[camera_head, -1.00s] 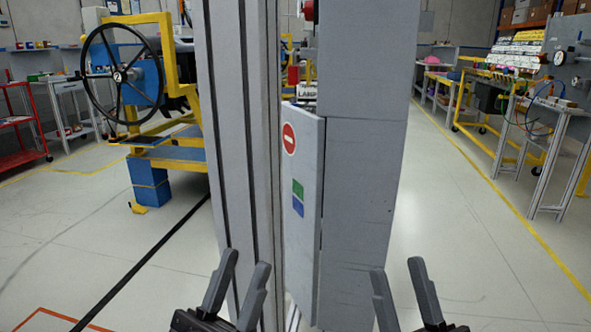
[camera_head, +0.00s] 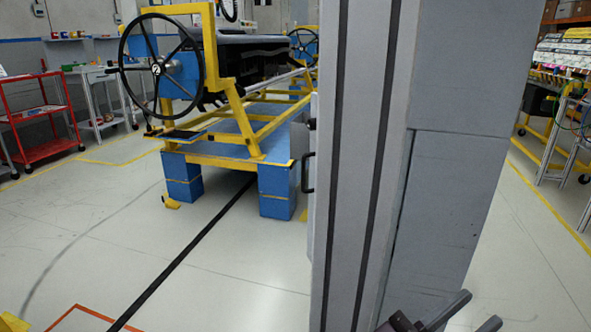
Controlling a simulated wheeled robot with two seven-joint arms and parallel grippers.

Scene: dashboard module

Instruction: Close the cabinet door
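The tall grey cabinet (camera_head: 455,180) fills the right of centre, seen from its edge, with a post with dark grooves (camera_head: 365,150) along its left side. At its left edge, a narrow pale panel (camera_head: 311,225) shows almost edge-on with a black bar handle (camera_head: 306,172). I take it for the door, but cannot tell how far it stands open.
A blue and yellow workstation (camera_head: 240,150) with a black handwheel (camera_head: 160,68) stands behind on the left. A red cart (camera_head: 40,120) stands at the far left. Workbenches line the right edge.

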